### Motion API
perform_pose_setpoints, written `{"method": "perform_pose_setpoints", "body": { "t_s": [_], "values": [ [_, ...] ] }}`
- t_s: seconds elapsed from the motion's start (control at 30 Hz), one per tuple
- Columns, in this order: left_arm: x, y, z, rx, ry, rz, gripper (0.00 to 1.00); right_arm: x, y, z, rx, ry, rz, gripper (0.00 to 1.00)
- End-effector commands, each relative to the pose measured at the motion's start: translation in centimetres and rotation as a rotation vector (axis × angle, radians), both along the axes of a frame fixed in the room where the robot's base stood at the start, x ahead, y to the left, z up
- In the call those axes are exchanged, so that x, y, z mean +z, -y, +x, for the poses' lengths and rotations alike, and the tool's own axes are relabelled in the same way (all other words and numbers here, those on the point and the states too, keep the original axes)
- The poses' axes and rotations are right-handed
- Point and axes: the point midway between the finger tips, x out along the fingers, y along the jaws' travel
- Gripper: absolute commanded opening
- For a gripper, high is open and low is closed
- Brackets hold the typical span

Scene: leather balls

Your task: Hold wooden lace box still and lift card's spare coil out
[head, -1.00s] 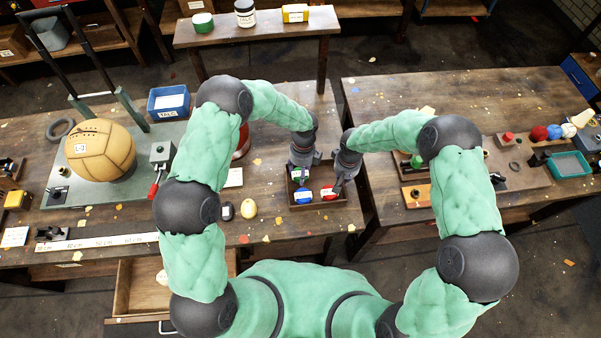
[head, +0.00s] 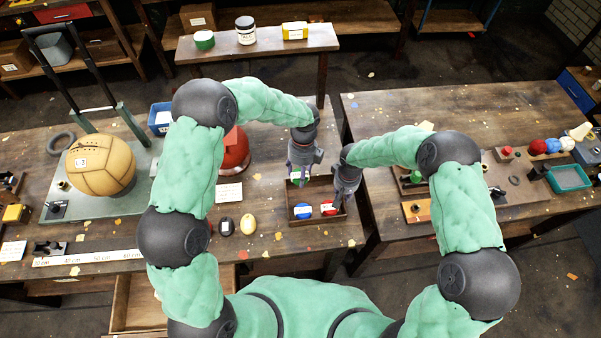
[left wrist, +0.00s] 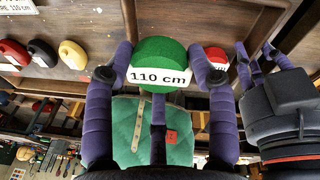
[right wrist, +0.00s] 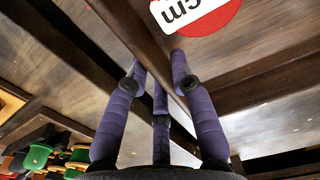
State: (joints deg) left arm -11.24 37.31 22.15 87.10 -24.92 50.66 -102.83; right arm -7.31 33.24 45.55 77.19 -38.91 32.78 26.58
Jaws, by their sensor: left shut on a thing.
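My left gripper (head: 297,172) is shut on a green coil (left wrist: 160,60) with a white label reading "110 cm". In the head view the green coil (head: 295,179) shows at the fingertips, above the wooden lace box (head: 317,220). A blue coil (head: 302,211) and a red coil (head: 328,208) sit inside the box. My right gripper (right wrist: 157,66) has its fingers on either side of a box wall (right wrist: 158,75) and appears shut on it. In the head view it is at the box's right side. A white card (head: 229,193) lies left of the box.
A dark (head: 227,228) and a yellow rounded item (head: 248,223) lie left of the box. A red domed thing (head: 236,150) stands behind my left arm. A tan leather ball (head: 101,167) rests on a green plate at left. A gap separates this bench from the right one.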

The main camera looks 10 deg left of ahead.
Motion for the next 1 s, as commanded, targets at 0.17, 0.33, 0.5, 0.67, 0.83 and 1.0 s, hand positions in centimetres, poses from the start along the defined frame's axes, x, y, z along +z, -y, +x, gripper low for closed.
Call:
{"method": "perform_pose_setpoints", "body": {
  "t_s": [0.17, 0.33, 0.5, 0.67, 0.83, 1.0],
  "values": [
    [0.0, 0.0, 0.0, 0.000, 0.000, 0.000, 0.23, 0.0, 0.0, 0.0, 0.000, 0.000, 0.000, 0.41],
    [0.0, 0.0, 0.0, 0.000, 0.000, 0.000, 0.23, 0.0, 0.0, 0.0, 0.000, 0.000, 0.000, 0.41],
    [0.0, 0.0, 0.0, 0.000, 0.000, 0.000, 0.23, 1.2, 0.0, 0.1, 0.000, 0.002, 0.000, 0.41],
    [0.0, 0.0, 0.0, 0.001, 0.000, 0.000, 0.23, 4.0, 0.0, 0.1, 0.000, 0.004, 0.000, 0.41],
    [0.0, 0.0, 0.0, 0.001, 0.000, 0.000, 0.23, 7.5, 0.0, 0.1, 0.000, 0.003, 0.001, 0.41],
    [0.0, 0.0, 0.0, 0.001, 0.000, 0.000, 0.23, 10.2, 0.0, 0.1, 0.001, 0.002, 0.001, 0.41]
  ]
}}
